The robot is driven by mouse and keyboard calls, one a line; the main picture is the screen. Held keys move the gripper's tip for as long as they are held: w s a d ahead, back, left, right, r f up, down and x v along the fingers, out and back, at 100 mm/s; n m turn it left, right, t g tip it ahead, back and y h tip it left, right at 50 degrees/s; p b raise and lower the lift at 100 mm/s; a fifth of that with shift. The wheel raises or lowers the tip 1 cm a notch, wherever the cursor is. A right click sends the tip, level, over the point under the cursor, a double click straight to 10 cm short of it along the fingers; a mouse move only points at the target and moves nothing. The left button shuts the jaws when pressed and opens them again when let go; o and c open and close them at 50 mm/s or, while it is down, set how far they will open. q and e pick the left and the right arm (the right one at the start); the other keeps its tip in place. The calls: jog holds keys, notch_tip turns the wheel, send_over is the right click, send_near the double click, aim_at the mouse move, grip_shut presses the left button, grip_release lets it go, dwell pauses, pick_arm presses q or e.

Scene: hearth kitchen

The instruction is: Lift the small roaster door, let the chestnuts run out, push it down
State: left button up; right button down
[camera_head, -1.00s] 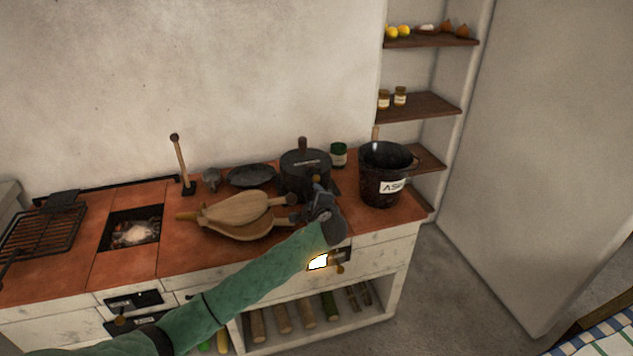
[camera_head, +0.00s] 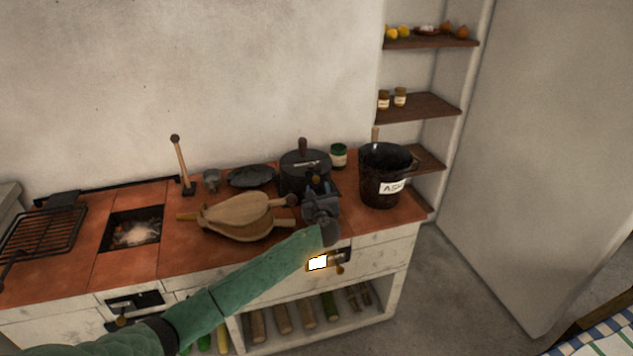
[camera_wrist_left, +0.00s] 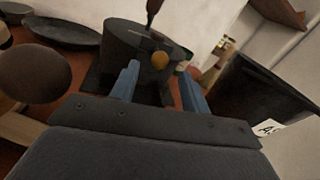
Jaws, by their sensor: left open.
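The dark roaster (camera_head: 300,178) stands upright on the red tiled counter, a wooden handle on its top. In the left wrist view the roaster (camera_wrist_left: 125,48) has a small round knob (camera_wrist_left: 160,61) on its near side, presumably on the small door; the door's edges are hard to make out. My left gripper (camera_head: 316,184) is just in front of the roaster. In the left wrist view its two blue fingers (camera_wrist_left: 160,84) are spread apart with nothing between them, the knob ahead in the gap. No chestnuts are visible. My right gripper is not in view.
The ash bucket (camera_head: 382,190) stands close on the right. Wooden bellows (camera_head: 240,214) lie to the left, with a dark pan (camera_head: 252,176) behind them. A green jar (camera_head: 338,155) stands behind the roaster. The open fire hole (camera_head: 132,232) is further left.

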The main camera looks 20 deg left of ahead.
aim_at(316, 182)
pick_arm(q)
jog(key=shift+p+x, duration=0.4)
jog(key=shift+x, duration=2.05)
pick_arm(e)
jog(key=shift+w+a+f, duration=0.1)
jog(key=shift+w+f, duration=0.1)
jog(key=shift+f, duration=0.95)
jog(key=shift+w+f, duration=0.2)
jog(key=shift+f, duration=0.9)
